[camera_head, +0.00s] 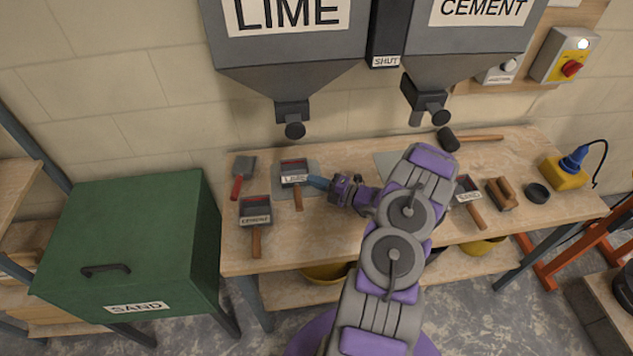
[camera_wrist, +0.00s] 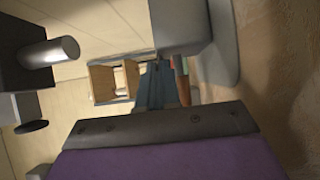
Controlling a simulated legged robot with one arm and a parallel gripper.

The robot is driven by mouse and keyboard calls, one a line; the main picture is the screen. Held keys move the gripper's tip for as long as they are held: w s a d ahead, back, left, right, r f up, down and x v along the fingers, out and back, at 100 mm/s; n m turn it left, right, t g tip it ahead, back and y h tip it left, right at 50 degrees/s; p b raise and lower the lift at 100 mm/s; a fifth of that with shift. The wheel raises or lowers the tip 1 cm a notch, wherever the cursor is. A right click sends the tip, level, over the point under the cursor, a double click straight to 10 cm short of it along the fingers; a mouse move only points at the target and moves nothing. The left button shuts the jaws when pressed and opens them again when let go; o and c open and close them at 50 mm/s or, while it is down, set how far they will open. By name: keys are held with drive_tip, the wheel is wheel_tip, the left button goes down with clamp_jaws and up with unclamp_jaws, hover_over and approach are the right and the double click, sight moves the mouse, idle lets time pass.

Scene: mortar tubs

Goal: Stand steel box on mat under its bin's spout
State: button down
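The steel box labelled LIME (camera_head: 294,169) sits upright on the grey mat (camera_head: 314,165) below the LIME bin's spout (camera_head: 293,118). Its wooden handle points to the front. The box labelled CEMENT (camera_head: 256,207) stands on the bare bench, left and in front of it. A second mat (camera_head: 384,160) lies below the CEMENT bin's spout (camera_head: 428,100), partly hidden by my arm. My gripper (camera_head: 311,182) is just right of the LIME box, low over the bench. In the wrist view its blue fingers (camera_wrist: 157,84) look together, beside a brownish handle (camera_wrist: 182,82); contact is unclear.
A SAND box (camera_head: 467,188) and a wooden float (camera_head: 501,194) lie right of my arm. A trowel (camera_head: 242,172) lies at the left, a mallet (camera_head: 450,139) at the back. The green SAND chest (camera_head: 130,245) stands left of the bench (camera_head: 330,240).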

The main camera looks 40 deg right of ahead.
drive_tip(key=c, duration=1.4)
unclamp_jaws()
drive_tip(key=shift+d+f, duration=0.25)
drive_tip(key=shift+d, duration=0.35)
drive_tip(key=shift+o, duration=0.2)
drive_tip(key=shift+a+r, duration=0.1)
drive_tip(key=shift+a, duration=0.15)
drive_tip(key=shift+s+r, duration=0.1)
drive_tip(key=shift+r, duration=0.05)
drive_tip(key=p+v, duration=0.2)
drive_tip(key=v, duration=0.8)
drive_tip(key=shift+s+d, duration=0.25)
drive_tip(key=shift+d, duration=0.1)
drive_tip(key=shift+s+p, duration=0.3)
drive_tip(key=shift+s, duration=0.3)
drive_tip(key=shift+d, duration=0.1)
drive_tip(key=shift+s, duration=0.1)
